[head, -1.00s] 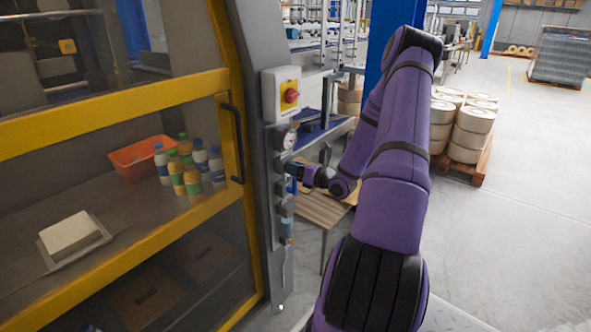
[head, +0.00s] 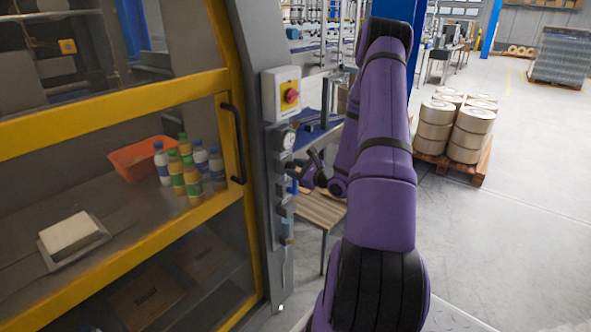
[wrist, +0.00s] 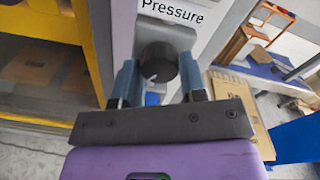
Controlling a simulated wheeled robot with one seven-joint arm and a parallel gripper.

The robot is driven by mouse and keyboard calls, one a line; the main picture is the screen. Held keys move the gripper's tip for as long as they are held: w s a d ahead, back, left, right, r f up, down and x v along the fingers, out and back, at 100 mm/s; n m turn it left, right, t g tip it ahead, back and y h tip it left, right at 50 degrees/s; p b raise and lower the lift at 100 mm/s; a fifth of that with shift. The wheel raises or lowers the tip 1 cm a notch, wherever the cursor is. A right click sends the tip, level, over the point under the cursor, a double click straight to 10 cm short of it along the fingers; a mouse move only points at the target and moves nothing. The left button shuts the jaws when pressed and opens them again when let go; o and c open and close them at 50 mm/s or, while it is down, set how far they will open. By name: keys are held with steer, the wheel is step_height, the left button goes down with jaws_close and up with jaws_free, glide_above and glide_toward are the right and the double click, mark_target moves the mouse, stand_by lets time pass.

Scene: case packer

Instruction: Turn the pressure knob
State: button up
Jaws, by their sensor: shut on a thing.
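The black pressure knob (wrist: 158,62) sits on a grey mount under a white label reading "Pressure" in the wrist view. My gripper (wrist: 159,76) has one blue-grey finger on each side of the knob and is shut on it. In the head view my gripper (head: 297,178) is at the machine's grey post, below the round gauge (head: 286,139). The knob cannot be made out there. A pale mark shows on the knob's lower face in the wrist view.
A red rotary switch (head: 291,96) on a white box is above the gauge. The yellow-framed door (head: 115,110) with a black handle (head: 235,145) is to the left. A wooden-topped table (head: 322,210) stands behind my gripper.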

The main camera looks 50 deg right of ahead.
steer(key=shift+n, duration=0.3)
stand_by(0.4)
steer(key=o, duration=0.9)
steer(key=s, duration=0.7)
steer(key=s+d, duration=0.1)
steer(key=s, duration=0.2)
steer(key=shift+s+r, duration=0.2)
steer(key=shift+s, duration=0.2)
steer(key=shift+o, duration=0.2)
